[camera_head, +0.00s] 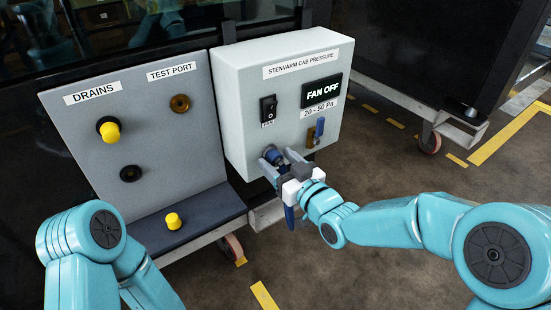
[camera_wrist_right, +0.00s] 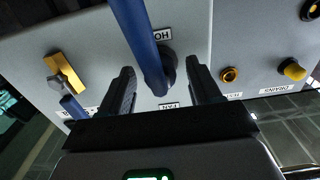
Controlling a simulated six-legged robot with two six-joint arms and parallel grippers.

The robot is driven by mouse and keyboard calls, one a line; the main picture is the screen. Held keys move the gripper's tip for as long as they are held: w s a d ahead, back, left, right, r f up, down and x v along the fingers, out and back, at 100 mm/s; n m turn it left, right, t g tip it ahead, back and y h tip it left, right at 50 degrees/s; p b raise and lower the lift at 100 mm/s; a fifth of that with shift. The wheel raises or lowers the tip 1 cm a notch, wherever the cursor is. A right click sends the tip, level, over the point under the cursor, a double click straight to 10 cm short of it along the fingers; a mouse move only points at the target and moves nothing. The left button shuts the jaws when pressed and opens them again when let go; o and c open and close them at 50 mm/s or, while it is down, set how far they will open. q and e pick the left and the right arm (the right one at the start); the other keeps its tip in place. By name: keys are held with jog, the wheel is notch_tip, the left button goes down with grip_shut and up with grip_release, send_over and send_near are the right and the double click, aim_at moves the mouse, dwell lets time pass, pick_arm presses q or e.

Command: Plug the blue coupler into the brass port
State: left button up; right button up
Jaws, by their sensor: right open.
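The blue coupler (camera_head: 273,156) sits low on the front of the grey control box, and its blue hose (camera_head: 290,216) hangs below it. My right gripper (camera_head: 279,160) is at the coupler with its fingers apart. In the right wrist view the dark coupler end (camera_wrist_right: 168,62) and blue hose (camera_wrist_right: 143,40) lie between the two spread fingers, with gaps on both sides. The brass port (camera_head: 180,103) is under the TEST PORT label on the left panel, and it also shows in the right wrist view (camera_wrist_right: 230,74). My left arm is at lower left; its gripper is out of view.
The control box (camera_head: 232,110) carries a black switch (camera_head: 268,108), a FAN OFF display (camera_head: 321,92) and a brass valve with blue handle (camera_head: 318,132). A yellow-capped drain (camera_head: 109,130) and dark fitting (camera_head: 130,173) are on the left panel. A yellow cap (camera_head: 173,221) stands on the shelf.

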aim_at(283, 165)
dwell(0.3)
jog(key=shift+b, duration=0.5)
grip_shut()
jog(key=shift+s+d+f, duration=0.1)
jog(key=shift+s+d, duration=0.05)
jog(key=shift+s, duration=0.05)
jog(key=shift+s+d, duration=0.25)
jog(key=shift+s, duration=0.1)
jog(key=shift+b+v, duration=1.15)
jog(key=shift+v, duration=1.2)
